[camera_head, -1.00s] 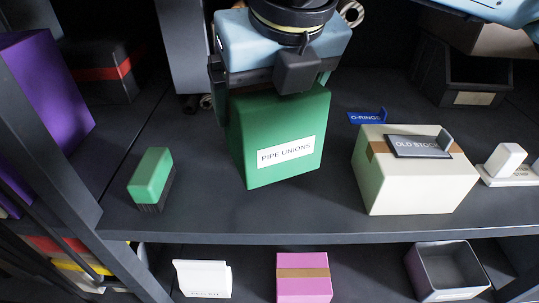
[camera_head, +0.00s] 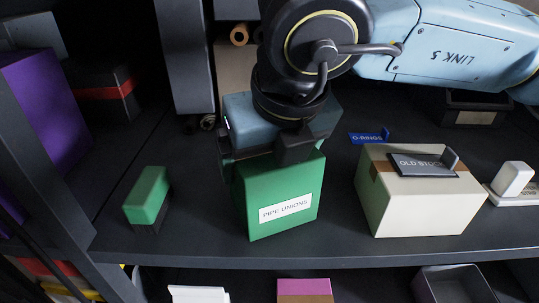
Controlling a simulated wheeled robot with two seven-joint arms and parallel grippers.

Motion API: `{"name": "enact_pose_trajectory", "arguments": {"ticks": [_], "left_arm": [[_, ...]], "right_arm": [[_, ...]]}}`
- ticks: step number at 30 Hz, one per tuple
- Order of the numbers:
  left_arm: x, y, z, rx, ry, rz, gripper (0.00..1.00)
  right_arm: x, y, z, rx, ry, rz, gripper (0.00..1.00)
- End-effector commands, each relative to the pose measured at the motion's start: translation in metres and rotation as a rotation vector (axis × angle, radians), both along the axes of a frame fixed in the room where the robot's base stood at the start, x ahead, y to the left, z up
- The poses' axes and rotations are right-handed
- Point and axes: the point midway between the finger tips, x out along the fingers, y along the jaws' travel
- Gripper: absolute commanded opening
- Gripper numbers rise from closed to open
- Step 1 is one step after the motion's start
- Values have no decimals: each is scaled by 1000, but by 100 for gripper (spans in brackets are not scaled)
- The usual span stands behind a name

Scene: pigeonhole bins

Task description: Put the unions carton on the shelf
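The unions carton (camera_head: 280,187) is a green box with a white "PIPE UNIONS" label on its front. It stands upright at or very near the surface of the dark shelf (camera_head: 200,225), near the front edge. Whether its bottom touches the shelf is hard to tell. My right gripper (camera_head: 268,150) comes from above, its arm entering from the right, with its fingers on either side of the carton's top; it looks shut on it. The gripper hides part of the carton's top. My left gripper is not in view.
A cream "OLD STOCK" box (camera_head: 420,195) stands right of the carton, with a blue "O-RINGS" tag (camera_head: 369,137) behind. A green and black block (camera_head: 148,198) stands to the left. Dark upright panels stand behind. A pink box (camera_head: 304,289) and a grey bin (camera_head: 455,285) sit below.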

Motion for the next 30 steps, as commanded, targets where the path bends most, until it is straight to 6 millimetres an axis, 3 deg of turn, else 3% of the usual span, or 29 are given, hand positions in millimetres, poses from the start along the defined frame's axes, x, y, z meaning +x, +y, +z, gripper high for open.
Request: {"name": "enact_pose_trajectory", "arguments": {"ticks": [3,4,6,17,30], "left_arm": [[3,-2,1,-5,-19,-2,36],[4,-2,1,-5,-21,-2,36],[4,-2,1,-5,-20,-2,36],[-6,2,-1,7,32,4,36],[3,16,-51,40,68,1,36]], "right_arm": [[0,0,0,1,-2,0,59],[0,0,-1,0,0,0,92],[0,0,0,0,0,1,100],[0,0,2,0,0,1,100],[-32,-13,88,0,-3,2,100]]}}
